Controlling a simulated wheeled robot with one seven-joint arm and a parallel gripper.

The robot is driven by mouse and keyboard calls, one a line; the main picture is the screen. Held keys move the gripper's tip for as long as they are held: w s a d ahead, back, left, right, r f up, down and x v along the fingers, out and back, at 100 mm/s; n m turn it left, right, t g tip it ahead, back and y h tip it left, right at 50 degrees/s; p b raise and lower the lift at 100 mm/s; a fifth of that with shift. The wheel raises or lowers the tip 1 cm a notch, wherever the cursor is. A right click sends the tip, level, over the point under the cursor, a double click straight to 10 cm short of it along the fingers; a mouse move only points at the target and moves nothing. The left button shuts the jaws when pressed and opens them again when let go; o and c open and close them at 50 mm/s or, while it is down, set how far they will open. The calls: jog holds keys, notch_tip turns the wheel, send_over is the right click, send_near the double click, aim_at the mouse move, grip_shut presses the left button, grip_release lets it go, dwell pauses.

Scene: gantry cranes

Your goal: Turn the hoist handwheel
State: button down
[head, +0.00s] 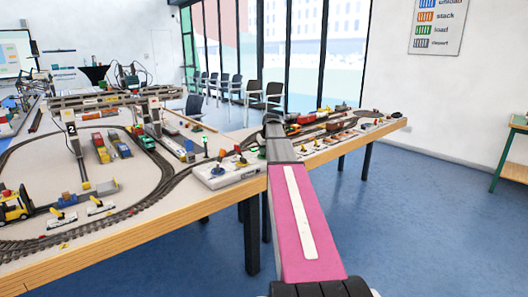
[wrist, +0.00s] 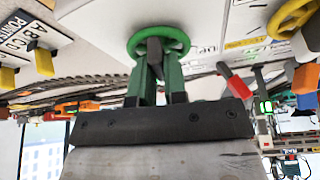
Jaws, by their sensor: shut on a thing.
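A green handwheel (wrist: 176,34) with a round rim stands on a pale panel in the wrist view. My gripper (wrist: 158,62) reaches it with two green fingers, shut on the wheel around its dark middle part. The fingers hide part of the wheel's near side. A yellow handwheel (wrist: 291,19) stands apart to the right. In the head view, a white control console (head: 222,174) with several levers sits at the table's front edge. My arm covers the area beside it, so my gripper and the wheel it holds are hidden there.
A red-handled lever (wrist: 236,84) stands close to the right of my gripper in the wrist view. Yellow knobs (wrist: 42,60) stand at the left. In the head view, a gantry crane (head: 115,100) spans model tracks and trucks. The blue floor (head: 400,220) is clear.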

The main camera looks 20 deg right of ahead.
jog(key=n, duration=0.2)
jog(key=n+y, duration=0.1)
jog(key=n, duration=0.1)
jog(key=n+g+y, duration=0.1)
jog(key=n, duration=0.1)
jog(key=shift+w+d, duration=0.2)
jog(key=shift+d, duration=0.05)
jog(key=n+g+y, duration=0.1)
jog(key=n, duration=0.5)
jog(key=shift+w+d+g+y, duration=0.1)
jog(key=shift+g+y, duration=0.3)
jog(key=c, duration=1.2)
grip_release()
jog(key=shift+o, duration=0.2)
jog(key=shift+r, duration=0.1)
jog(key=v, duration=1)
jog(key=shift+r, duration=0.3)
jog(key=shift+d, duration=0.1)
